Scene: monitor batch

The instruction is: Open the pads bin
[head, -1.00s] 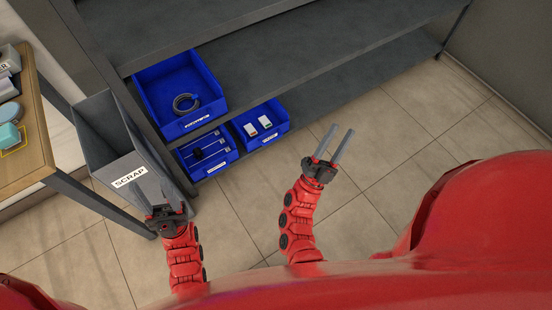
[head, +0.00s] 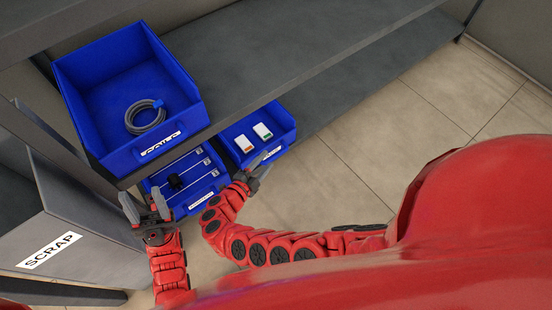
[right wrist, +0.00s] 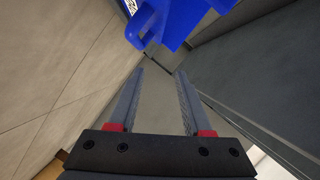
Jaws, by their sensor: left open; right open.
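Several blue open-top bins sit on the shelving; I cannot read which is the pads bin. The lower right bin (head: 284,118) holds two small white packs (head: 253,136), and its front label is partly hidden by my right gripper. My right gripper (head: 262,170) is at that bin's front; contact is unclear. In the right wrist view its fingers (right wrist: 160,95) are open and empty, with blue bin plastic (right wrist: 170,20) beyond the tips. My left gripper (head: 144,204) is open and empty, left of the lower left bin (head: 215,180).
The upper bin (head: 75,85) holds a grey cable coil (head: 145,117). The lower left bin holds thin rods and a black piece. A grey SCRAP container (head: 90,215) stands at left. The grey shelf (head: 260,55) is bare beside the upper bin; floor at right is clear.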

